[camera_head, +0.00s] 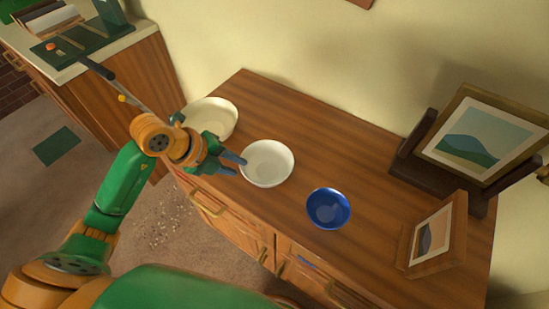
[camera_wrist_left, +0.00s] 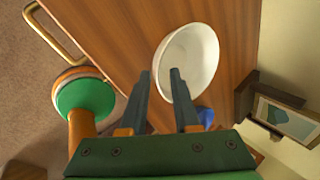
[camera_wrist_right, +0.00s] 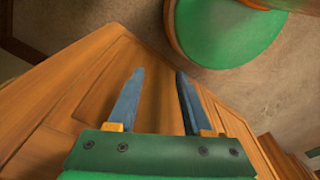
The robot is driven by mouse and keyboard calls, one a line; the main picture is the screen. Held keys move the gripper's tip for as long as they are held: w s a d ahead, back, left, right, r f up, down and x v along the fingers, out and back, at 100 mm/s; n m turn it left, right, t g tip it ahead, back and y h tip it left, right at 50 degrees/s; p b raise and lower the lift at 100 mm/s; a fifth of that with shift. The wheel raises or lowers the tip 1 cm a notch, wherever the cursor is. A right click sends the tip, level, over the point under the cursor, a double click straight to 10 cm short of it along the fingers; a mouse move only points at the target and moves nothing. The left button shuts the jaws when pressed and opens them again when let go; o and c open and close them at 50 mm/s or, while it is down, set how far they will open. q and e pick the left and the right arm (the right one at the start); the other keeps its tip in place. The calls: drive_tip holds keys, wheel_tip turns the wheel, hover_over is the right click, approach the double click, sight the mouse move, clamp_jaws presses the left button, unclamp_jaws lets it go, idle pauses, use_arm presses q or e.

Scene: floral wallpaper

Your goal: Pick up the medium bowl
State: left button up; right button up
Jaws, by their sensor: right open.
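The medium bowl (camera_head: 268,165) is white and stands upright and empty on the wooden cabinet, between a larger cream bowl (camera_head: 211,117) and a smaller blue bowl (camera_head: 328,208). My left gripper (camera_head: 238,166) is at the medium bowl's left rim. In the left wrist view the medium bowl (camera_wrist_left: 190,58) is in front of my open left fingers (camera_wrist_left: 160,72); one finger overlaps the bowl and the other is outside its rim. I cannot tell whether they touch it. My right gripper (camera_wrist_right: 160,72) is open and empty, facing the cabinet's wooden front, away from the bowls.
The cabinet top (camera_head: 300,125) is bare behind the bowls. A large framed picture (camera_head: 485,135) on a dark stand and a small framed picture (camera_head: 435,235) stand at its right. A separate counter (camera_head: 70,55) stands at the far left. The wall closes off the back.

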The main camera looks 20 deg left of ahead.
sight(244, 173)
use_arm(q)
drive_tip(key=x, duration=0.2)
drive_tip(key=s+x, duration=0.1)
drive_tip(key=x, duration=0.1)
drive_tip(key=shift+w+f, duration=0.1)
drive_tip(key=shift+f, duration=0.3)
drive_tip(key=shift+w+d+f, duration=0.25)
drive_tip(key=shift+w, duration=0.05)
drive_tip(key=shift+s, duration=0.1)
clamp_jaws()
idle(0.6)
